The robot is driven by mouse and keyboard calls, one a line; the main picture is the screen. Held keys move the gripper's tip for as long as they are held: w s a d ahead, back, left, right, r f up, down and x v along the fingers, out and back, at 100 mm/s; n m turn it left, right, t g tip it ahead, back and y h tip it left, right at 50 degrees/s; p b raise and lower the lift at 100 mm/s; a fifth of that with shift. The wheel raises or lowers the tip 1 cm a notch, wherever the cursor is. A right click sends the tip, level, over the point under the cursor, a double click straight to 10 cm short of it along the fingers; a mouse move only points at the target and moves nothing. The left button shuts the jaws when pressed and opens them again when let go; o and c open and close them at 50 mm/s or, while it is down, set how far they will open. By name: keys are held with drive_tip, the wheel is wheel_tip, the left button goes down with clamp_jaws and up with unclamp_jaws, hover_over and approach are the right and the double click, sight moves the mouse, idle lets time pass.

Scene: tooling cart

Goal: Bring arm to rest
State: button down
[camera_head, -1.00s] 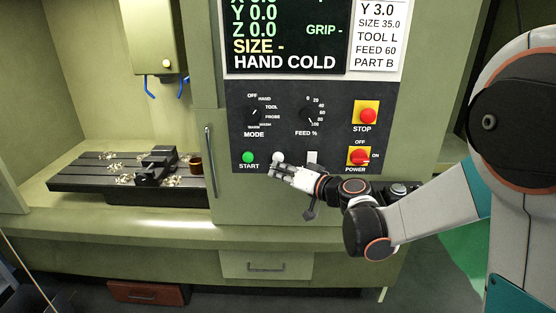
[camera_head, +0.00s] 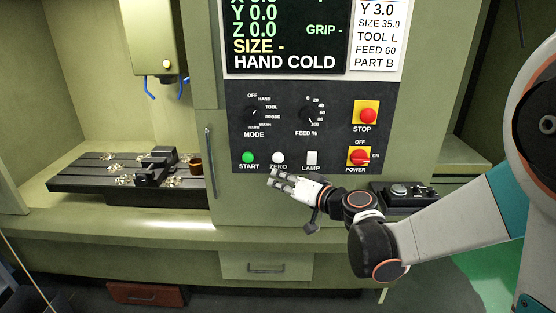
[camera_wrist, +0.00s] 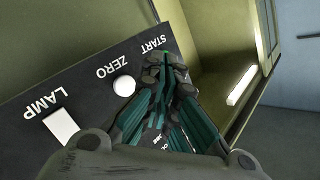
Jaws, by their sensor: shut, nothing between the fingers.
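My gripper (camera_head: 272,178) is shut and empty in the head view, just below the white ZERO button (camera_head: 278,158) on the control panel (camera_head: 290,128). It points to the left, and my arm reaches in from the right. In the wrist view my gripper's fingers (camera_wrist: 172,75) lie together beside the ZERO button (camera_wrist: 124,86), over the START end of the panel. The LAMP switch (camera_head: 312,158) also shows in the wrist view (camera_wrist: 61,125).
The red STOP button (camera_head: 368,116) and red POWER switch (camera_head: 359,157) are on the panel's right. A vise (camera_head: 155,167) stands on the machine bed at left. A drawer (camera_head: 266,267) is below.

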drive_tip(key=s+d+f+g+h+b, duration=0.1)
drive_tip(key=s+d+f+h+b, duration=0.2)
drive_tip(key=s+d, duration=0.3)
drive_tip(key=s+d+f+g+h+b, duration=0.2)
drive_tip(key=s+d+f+h+b, duration=0.2)
drive_tip(key=s, duration=0.9)
drive_tip(key=s+d+f+m+g+h+b, duration=0.1)
drive_tip(key=s+d+f+h+b, duration=0.2)
drive_tip(key=s+d+f, duration=0.3)
drive_tip(key=s+d+h, duration=0.1)
drive_tip(key=s+d, duration=0.2)
drive_tip(key=s, duration=0.1)
drive_tip(key=shift+f+g+b, duration=0.25)
drive_tip(key=shift+g+b, duration=0.1)
drive_tip(key=shift+g, duration=0.05)
